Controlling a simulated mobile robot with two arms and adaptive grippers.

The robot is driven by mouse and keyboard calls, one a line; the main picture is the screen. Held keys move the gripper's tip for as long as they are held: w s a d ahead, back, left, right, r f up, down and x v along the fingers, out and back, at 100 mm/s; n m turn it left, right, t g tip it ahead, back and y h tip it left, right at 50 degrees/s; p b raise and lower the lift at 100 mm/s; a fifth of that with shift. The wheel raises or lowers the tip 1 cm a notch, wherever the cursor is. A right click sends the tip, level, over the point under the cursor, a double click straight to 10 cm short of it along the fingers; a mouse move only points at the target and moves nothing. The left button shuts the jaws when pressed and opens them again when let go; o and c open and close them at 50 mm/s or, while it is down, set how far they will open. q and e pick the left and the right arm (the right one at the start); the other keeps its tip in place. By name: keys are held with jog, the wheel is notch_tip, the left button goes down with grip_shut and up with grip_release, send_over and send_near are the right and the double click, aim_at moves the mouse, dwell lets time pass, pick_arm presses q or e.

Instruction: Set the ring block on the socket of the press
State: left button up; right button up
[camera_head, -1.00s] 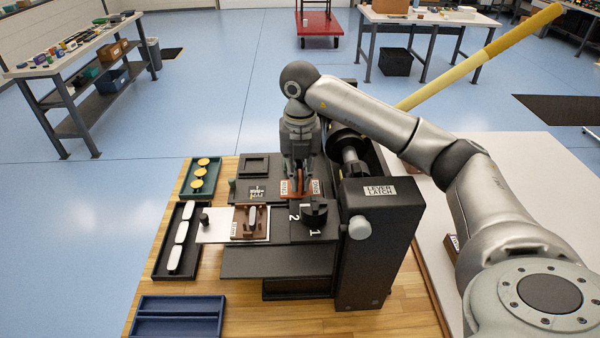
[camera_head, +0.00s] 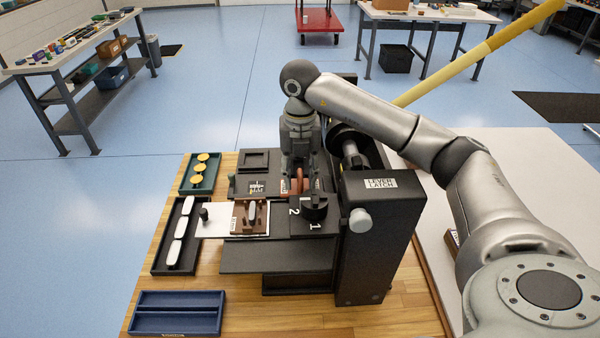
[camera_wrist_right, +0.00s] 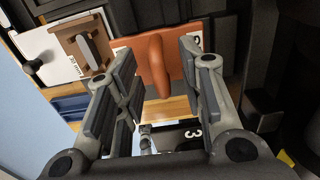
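An orange-red block (camera_head: 299,186) with an upright handle lies behind the numbered black plate (camera_head: 322,226) of the press. Its labels are too small or covered to read, so I cannot tell whether it is the ring block. My right gripper (camera_head: 301,180) is over it, fingers pointing down. In the right wrist view the open fingers (camera_wrist_right: 158,85) stand on either side of the handle (camera_wrist_right: 155,68), with gaps to it. A brown block (camera_head: 241,222) with a pale oval piece sits left of the plate; it also shows in the wrist view (camera_wrist_right: 70,38). I cannot make out the socket clearly.
The black press housing (camera_head: 378,240) with its lever-latch label stands close on the right. A long yellow lever (camera_head: 480,55) rises behind my arm. A green tray (camera_head: 187,185) with yellow discs, a black tray (camera_head: 160,266) with white ovals and a blue tray (camera_head: 178,313) lie left.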

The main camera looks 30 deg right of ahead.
notch_tip(320, 180, up, 12)
dwell(0.8)
jog(key=shift+f, duration=0.1)
dwell(0.6)
